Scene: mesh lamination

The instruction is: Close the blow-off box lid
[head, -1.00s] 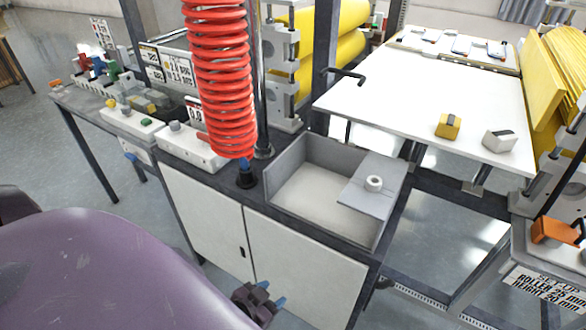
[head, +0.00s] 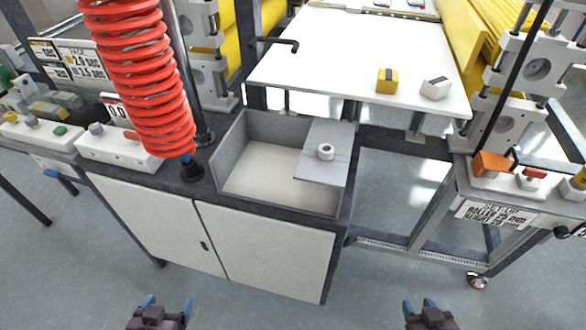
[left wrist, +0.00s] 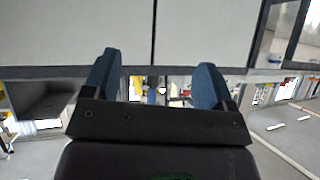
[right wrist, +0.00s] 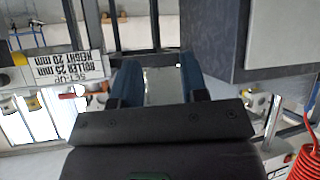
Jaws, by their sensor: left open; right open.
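The blow-off box (head: 230,160) is a grey open-topped tray set in the top of a white cabinet, in the middle of the head view. Its grey lid panel (head: 318,170) with a white round knob (head: 325,151) covers only the right part. The left part of the box is open and shows a pale floor. My left gripper (head: 167,300) is open and empty at the bottom of the head view, low in front of the cabinet. My right gripper (head: 428,302) is open and empty at the bottom right. Both are well apart from the lid.
A red coiled hose (head: 135,80) hangs left of the box over a black fitting. A white table (head: 350,70) with a yellow block (head: 387,81) and a white block (head: 436,88) lies behind. A roller frame with an orange part (head: 490,164) stands right. Floor before the cabinet is clear.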

